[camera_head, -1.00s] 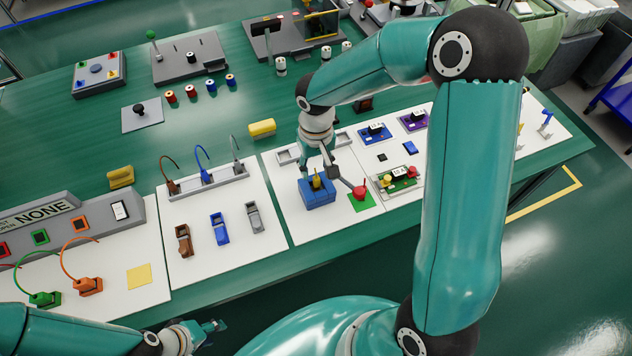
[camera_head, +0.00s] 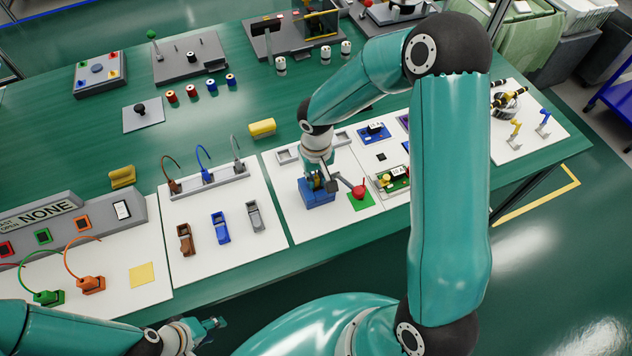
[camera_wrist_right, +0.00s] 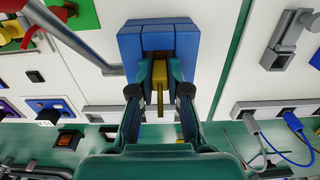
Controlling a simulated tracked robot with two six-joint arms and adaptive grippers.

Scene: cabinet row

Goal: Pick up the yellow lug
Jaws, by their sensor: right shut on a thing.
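The yellow lug (camera_wrist_right: 159,73) is a small upright yellow piece standing in a slot of a blue block (camera_wrist_right: 160,35). In the head view the blue block (camera_head: 317,196) sits on a white panel, and my gripper mostly hides the lug. My right gripper (camera_wrist_right: 158,82) is shut on the lug, one finger on each side, close to the block. It also shows in the head view (camera_head: 321,180), pointing down over the block. My left gripper (camera_head: 212,324) is small at the bottom left, away from the panels; its opening is unclear.
Brown, blue and grey connectors (camera_head: 220,228) lie on the panel to the left. A yellow cylinder (camera_head: 262,128) lies behind. Green table surface farther back is partly clear.

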